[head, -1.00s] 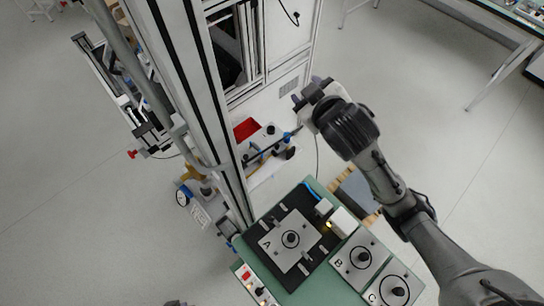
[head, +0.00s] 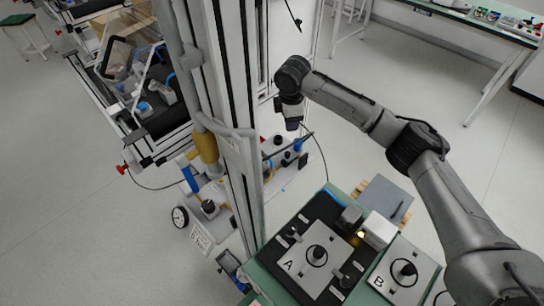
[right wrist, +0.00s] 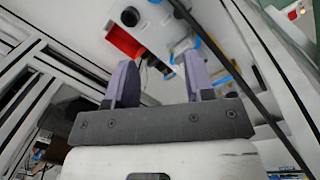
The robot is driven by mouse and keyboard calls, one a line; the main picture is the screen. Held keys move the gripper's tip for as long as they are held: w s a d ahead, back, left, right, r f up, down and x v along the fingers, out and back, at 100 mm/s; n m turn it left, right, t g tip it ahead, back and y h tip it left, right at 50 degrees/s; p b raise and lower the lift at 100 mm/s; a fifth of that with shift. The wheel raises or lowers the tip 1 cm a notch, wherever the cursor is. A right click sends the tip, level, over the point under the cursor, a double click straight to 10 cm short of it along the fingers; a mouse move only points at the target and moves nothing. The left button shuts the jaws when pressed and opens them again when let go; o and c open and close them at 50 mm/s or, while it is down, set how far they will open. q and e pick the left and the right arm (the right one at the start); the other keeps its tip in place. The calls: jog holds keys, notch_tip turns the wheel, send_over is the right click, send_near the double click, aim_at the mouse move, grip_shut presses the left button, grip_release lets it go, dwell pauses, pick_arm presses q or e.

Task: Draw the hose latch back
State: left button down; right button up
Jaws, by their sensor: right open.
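My right gripper (head: 292,126) points down above a low white unit (head: 276,178) behind the tall post. The right wrist view shows its two purple fingers (right wrist: 160,80) apart, with nothing held between them. A dark hose or bar (right wrist: 232,72) crosses that view to the right of the fingers. Past the fingertips are blue fittings (right wrist: 188,56) and a black knob (right wrist: 130,17) on the white unit. In the head view, blue fittings (head: 298,145) show just below the gripper. I cannot tell which part is the hose latch. My left gripper is not seen.
The tall metal post (head: 236,120) stands left of the gripper. A green bench (head: 262,268) with plates A (head: 300,268) and B (head: 390,285) is in front. A red bin (right wrist: 124,42) lies beyond the fingers.

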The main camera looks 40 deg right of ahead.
aim_at(287, 153)
jog(key=f+n+b, duration=0.1)
jog(key=f, duration=0.3)
jog(key=s+f+n+b, duration=0.1)
jog(key=f+n+b, duration=0.1)
jog(key=f, duration=0.2)
jog(key=a+f+n+g+y+b, duration=0.1)
jog(key=f+n, duration=0.1)
jog(key=f, duration=0.2)
jog(key=shift+s+f, duration=0.15)
jog(key=shift+f, duration=0.25)
jog(key=shift+f+b, duration=0.35)
jog(key=shift+f, duration=0.2)
jog(key=shift+c, duration=0.3)
grip_shut()
